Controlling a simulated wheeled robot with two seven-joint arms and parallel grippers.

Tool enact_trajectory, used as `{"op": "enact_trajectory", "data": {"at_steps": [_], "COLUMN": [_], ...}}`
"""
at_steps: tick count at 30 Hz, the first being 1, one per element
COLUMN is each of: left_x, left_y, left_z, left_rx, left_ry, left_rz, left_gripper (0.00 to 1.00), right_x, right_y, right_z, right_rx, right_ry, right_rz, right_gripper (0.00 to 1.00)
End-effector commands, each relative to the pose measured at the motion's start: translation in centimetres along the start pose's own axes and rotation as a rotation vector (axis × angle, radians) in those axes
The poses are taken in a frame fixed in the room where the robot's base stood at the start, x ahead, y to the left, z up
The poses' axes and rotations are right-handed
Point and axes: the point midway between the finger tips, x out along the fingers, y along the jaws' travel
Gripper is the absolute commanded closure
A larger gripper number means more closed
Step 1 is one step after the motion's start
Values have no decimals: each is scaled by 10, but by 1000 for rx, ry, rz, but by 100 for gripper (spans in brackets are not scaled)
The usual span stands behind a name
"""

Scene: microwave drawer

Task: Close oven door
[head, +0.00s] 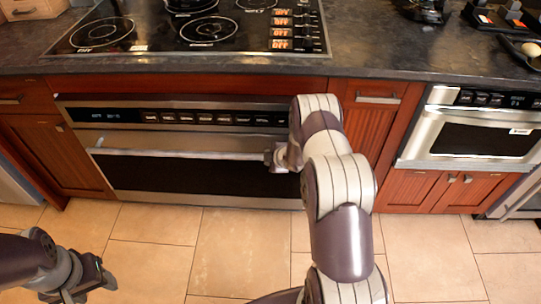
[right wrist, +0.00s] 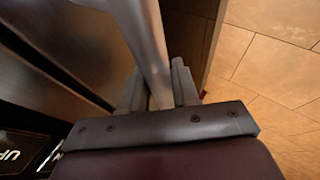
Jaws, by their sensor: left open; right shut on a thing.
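The oven (head: 180,113) is built in under the cooktop, with a black control panel on top. Its door (head: 200,180) has a steel frame and a dark window. It looks upright and flush or nearly so; I cannot tell whether a small gap is left. The bar handle (head: 180,153) runs across the door's upper part. My right gripper (head: 280,157) is at the handle's right end, partly hidden by my arm. In the right wrist view its fingers (right wrist: 158,88) are shut around the steel handle bar (right wrist: 148,45). My left gripper (head: 85,284) is open and empty, low over the floor.
A black cooktop (head: 190,28) sits in the dark counter above. A steel microwave drawer (head: 470,138) is at the right, among red-brown cabinets (head: 370,130). The tiled floor (head: 240,245) in front of the oven is clear apart from my arms.

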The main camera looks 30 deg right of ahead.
Motion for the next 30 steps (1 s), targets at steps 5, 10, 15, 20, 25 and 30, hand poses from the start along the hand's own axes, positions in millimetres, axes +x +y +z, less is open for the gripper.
{"op": "enact_trajectory", "data": {"at_steps": [5, 10, 15, 20, 25, 30], "left_x": [0, 0, 0, -1, -6, -13], "left_y": [0, 0, 0, 0, 0, 0], "left_z": [0, 0, 0, 0, -1, -2], "left_rx": [0, 0, 0, 0, 0, 0], "left_ry": [0, 0, 0, 0, 0, 0], "left_rz": [0, 0, 0, 0, 0, 0], "left_gripper": [46, 46, 46, 46, 46, 46], "right_x": [0, -1, 0, -3, -28, -68], "right_y": [12, 14, 12, 11, 11, 11], "right_z": [0, 0, 0, 0, -1, -1], "right_rx": [-3, -2, -2, -1, -1, -1], "right_ry": [2, 3, 2, 1, 1, 1], "right_rz": [26, 30, 26, 22, 22, 23], "right_gripper": [100, 57, 49, 49, 49, 49]}}
